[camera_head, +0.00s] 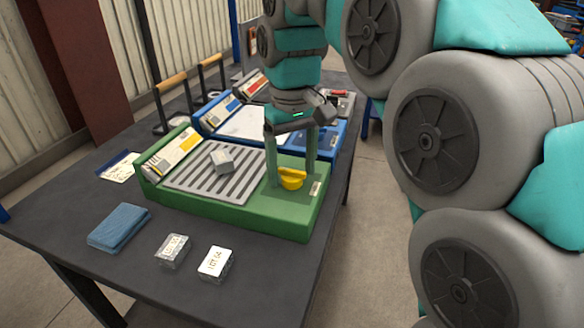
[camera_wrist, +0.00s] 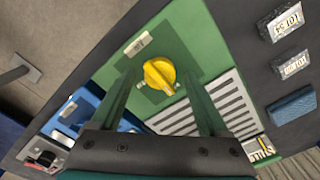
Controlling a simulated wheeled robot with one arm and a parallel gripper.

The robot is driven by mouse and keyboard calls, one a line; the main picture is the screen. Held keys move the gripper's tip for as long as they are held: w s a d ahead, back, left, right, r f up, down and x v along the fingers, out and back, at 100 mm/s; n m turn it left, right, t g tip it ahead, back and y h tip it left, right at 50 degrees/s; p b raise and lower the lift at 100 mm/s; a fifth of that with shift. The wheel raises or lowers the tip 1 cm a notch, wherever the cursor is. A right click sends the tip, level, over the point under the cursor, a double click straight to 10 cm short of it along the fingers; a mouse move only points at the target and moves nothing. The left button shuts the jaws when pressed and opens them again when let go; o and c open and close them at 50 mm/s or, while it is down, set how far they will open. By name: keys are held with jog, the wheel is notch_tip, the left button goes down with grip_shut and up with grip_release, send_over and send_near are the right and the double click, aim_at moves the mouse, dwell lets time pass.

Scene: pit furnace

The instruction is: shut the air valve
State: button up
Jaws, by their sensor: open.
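A yellow valve knob (camera_head: 292,178) with a raised bar handle is set in the right end of the green unit (camera_head: 240,208) on the dark table. In the wrist view, the valve knob (camera_wrist: 160,74) sits on a darker green patch, its bar slanting across. My gripper (camera_head: 291,180) points down over it, with one finger on each side. In the wrist view, my gripper (camera_wrist: 158,72) is open, with gaps between the fingers and the knob. Whether the fingertips are level with the handle is hard to tell.
A blue unit (camera_head: 232,124) stands behind. Two marked ingots (camera_head: 216,263) (camera_head: 173,251) and a blue folded cloth (camera_head: 119,228) lie in front. Wooden-handled tools (camera_head: 171,83) stand at the back left.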

aim_at(292, 171)
notch_tip(292, 171, up, 7)
jog(key=shift+r+p, duration=0.15)
jog(key=shift+p, duration=0.45)
